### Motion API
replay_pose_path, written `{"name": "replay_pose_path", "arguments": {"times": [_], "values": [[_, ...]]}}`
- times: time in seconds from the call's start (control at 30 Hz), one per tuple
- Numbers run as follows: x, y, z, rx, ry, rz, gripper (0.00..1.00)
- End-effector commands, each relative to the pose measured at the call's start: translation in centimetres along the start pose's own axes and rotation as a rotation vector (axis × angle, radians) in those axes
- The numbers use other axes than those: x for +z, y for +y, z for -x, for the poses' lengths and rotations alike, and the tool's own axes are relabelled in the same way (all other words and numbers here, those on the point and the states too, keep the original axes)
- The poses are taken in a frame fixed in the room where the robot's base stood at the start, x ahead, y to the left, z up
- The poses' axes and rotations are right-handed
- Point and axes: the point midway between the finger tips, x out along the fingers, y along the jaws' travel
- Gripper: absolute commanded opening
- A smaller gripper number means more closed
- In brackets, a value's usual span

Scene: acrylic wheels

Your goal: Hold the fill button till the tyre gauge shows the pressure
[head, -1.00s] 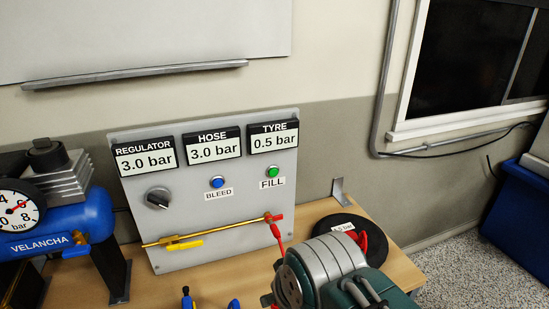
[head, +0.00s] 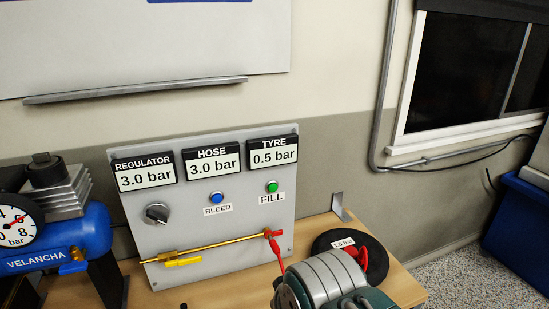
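The green fill button (head: 272,187) is on the right of a grey upright panel (head: 232,222), above its label. The tyre display (head: 273,151) above it reads 0.5 bar. The hose display (head: 211,160) and regulator display (head: 144,172) both read 3.0 bar. The black tyre (head: 326,241) lies on the bench to the right, with a small white label whose figure is hard to read and a red part on it. My grey and green arm shows at the bottom, in front of the bench and part of the tyre. My gripper is out of view, and nothing visible touches the button.
A blue bleed button (head: 217,197) sits left of fill. A black regulator knob (head: 156,213) is at the left. A brass pipe (head: 215,246) with a yellow lever (head: 183,262) crosses below. A red hose (head: 276,252) hangs from its right end. A blue compressor (head: 70,240) stands left.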

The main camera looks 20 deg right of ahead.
Motion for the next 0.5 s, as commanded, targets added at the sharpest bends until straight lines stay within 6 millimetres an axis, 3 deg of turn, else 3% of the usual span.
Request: {"name": "replay_pose_path", "arguments": {"times": [0.17, 0.2, 0.33, 0.5], "values": [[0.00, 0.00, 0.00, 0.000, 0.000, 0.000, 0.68], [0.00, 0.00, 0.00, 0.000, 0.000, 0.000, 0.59], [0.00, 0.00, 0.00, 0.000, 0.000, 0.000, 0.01], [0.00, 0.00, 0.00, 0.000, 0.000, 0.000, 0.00]]}}
